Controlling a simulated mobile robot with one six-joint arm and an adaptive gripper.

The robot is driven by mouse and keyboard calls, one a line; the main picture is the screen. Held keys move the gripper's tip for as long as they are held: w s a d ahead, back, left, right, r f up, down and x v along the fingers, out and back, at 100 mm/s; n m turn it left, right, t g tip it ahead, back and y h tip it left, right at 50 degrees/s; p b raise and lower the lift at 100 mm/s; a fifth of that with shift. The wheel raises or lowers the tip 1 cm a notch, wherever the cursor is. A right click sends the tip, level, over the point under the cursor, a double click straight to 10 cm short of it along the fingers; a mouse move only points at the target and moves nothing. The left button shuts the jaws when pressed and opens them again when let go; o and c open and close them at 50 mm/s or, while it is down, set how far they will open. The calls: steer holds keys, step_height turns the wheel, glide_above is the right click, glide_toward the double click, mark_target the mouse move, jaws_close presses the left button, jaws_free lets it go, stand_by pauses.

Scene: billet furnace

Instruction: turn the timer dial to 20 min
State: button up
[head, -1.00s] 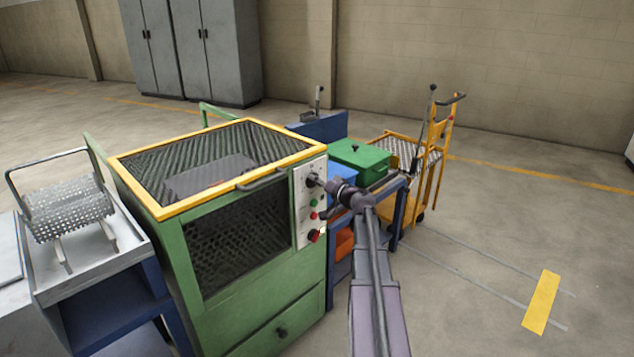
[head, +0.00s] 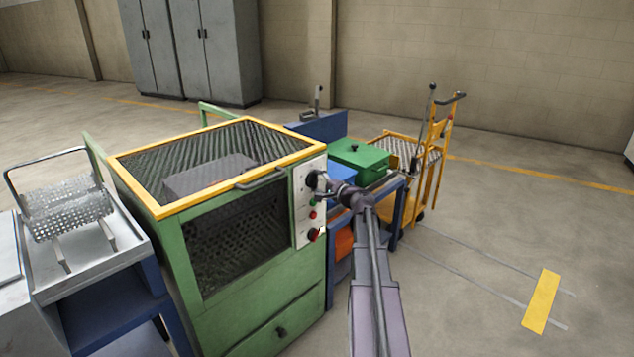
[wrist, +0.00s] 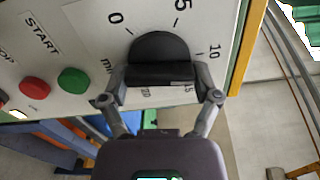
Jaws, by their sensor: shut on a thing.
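The timer dial (wrist: 158,52) is a black round knob with a raised grip bar on a white panel (wrist: 85,50). Printed marks around it read 0, 5, 10, 15 and 20, with "min" at its left. My gripper (wrist: 160,82) is shut on the dial, one finger at each end of the bar. The 15 and 20 marks show between the fingers, below the bar. I cannot make out a pointer on the dial. In the head view my gripper (head: 321,184) reaches the upper part of the panel from the right and partly covers the dial.
Below the dial are a green START button (wrist: 73,81) and a red button (wrist: 34,90). The panel is on the green furnace (head: 255,299) with a yellow-framed mesh lid (head: 140,209). A blue bench (head: 399,207) with a green box (head: 359,158) stands close behind my arm.

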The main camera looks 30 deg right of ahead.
steer(key=m, duration=0.5)
steer(key=shift+f+m, duration=0.1)
steer(key=shift+m, duration=0.2)
steer(key=m, duration=0.5)
steer(key=shift+a, duration=0.1)
steer(key=m, duration=0.6)
steer(key=shift+a, duration=0.15)
steer(key=m, duration=0.5)
steer(key=shift+a+m, duration=0.1)
steer(key=shift+m, duration=0.3)
steer(key=o, duration=1)
steer(key=shift+c, duration=0.2)
steer(key=shift+s, duration=0.15)
